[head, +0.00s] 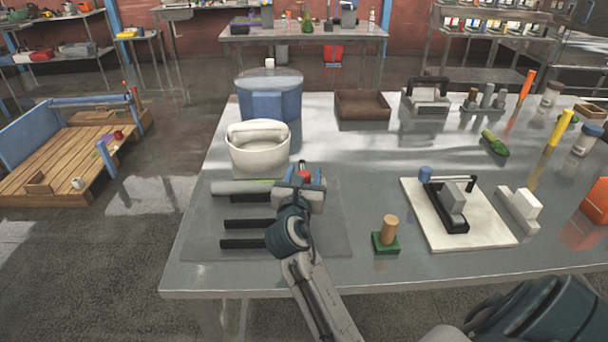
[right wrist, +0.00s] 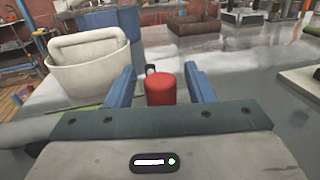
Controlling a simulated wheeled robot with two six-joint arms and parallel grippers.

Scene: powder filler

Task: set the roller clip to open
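I cannot tell for sure which thing is the roller clip. My right gripper (head: 303,180) is over the far right part of a grey mat (head: 330,235) on the table. Its two blue fingers (right wrist: 160,82) are apart in the right wrist view. A red cylinder (right wrist: 160,90) stands between them, with a gap showing on each side. A small dark loop (right wrist: 151,68) shows just behind it. In the head view only a bit of the red cylinder (head: 304,176) shows past the gripper. My left gripper is not in view.
A white tub (head: 258,150) stands just beyond the mat, a blue bin (head: 269,100) behind it. Black-handled tools (head: 250,223) lie on the mat. A wooden peg on a green base (head: 386,238) and a white board (head: 485,232) with a black device (head: 450,215) stand right.

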